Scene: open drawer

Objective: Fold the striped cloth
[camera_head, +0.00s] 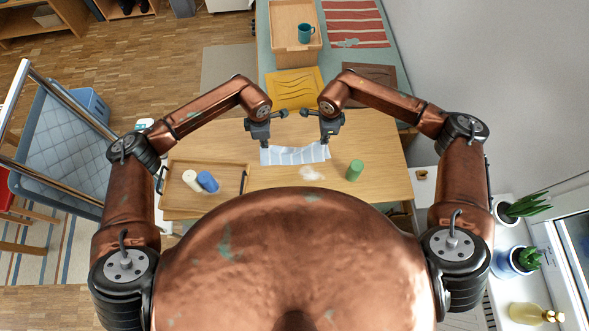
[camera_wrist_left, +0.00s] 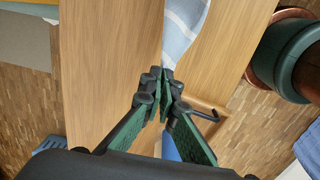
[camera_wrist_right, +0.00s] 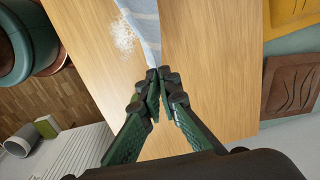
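The striped cloth (camera_head: 295,156), pale blue and white, stretches between my two grippers over the wooden table, its upper edge sagging in the middle. My left gripper (camera_head: 266,142) is at its left end; in the left wrist view the fingertips (camera_wrist_left: 161,74) are closed on the narrowed end of the cloth (camera_wrist_left: 183,30). My right gripper (camera_head: 326,141) is at its right end; in the right wrist view the fingertips (camera_wrist_right: 159,76) are together on the cloth's gathered edge (camera_wrist_right: 147,25). I cannot tell how much of the cloth's lower edge touches the table.
A white powdery patch (camera_head: 312,174) lies just below the cloth. A green cylinder (camera_head: 355,170) stands to its right. Yellow (camera_head: 294,88) and brown (camera_head: 372,75) mats lie beyond the table.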

